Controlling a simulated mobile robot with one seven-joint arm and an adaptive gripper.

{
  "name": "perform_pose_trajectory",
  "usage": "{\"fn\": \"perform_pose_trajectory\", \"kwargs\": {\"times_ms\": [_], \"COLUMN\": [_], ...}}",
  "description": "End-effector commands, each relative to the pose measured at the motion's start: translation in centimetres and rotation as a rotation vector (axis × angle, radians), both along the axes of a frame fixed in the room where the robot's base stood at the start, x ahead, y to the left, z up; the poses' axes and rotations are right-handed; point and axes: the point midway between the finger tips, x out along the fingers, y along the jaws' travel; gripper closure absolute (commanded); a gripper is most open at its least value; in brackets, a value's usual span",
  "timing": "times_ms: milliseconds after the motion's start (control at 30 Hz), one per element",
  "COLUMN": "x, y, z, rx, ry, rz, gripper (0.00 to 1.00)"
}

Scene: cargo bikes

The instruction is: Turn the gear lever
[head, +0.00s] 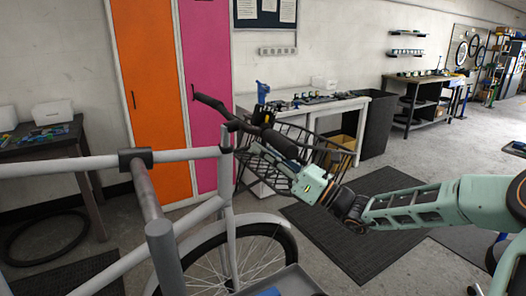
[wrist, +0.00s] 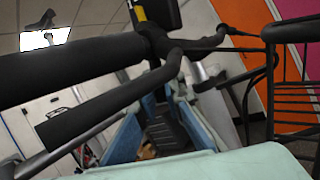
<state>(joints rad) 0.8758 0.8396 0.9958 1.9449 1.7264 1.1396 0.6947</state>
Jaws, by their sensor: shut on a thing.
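The bike's dark handlebar (head: 270,137) runs from the stem toward my arm in the head view. In the wrist view its thick black grip (wrist: 70,68) crosses the upper left. A thinner dark lever (wrist: 110,103) lies below the grip and slants up to the clamp area. My gripper (head: 258,158) reaches in from the right, just under the bar and beside the basket. In the wrist view my gripper's fingers (wrist: 166,92) close at the lever's inner end, where the gear lever sits. The fingers and bar mostly hide the gear lever, so its angle is unclear.
A black wire basket (head: 325,150) is close to my gripper, and its wires show at the right of the wrist view (wrist: 297,95). The bike's pale frame (head: 195,153) and front wheel (head: 240,250) stand at left. A white workbench (head: 335,103) stands behind.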

Motion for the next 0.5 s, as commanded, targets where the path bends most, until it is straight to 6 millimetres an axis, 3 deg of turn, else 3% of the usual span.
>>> {"fn": "perform_pose_trajectory", "kwargs": {"times_ms": [500], "x": [0.38], "y": [-0.61], "z": [-0.17], "rx": [-0.105], "ry": [-0.069], "rz": [0.0], "gripper": [1.0]}}
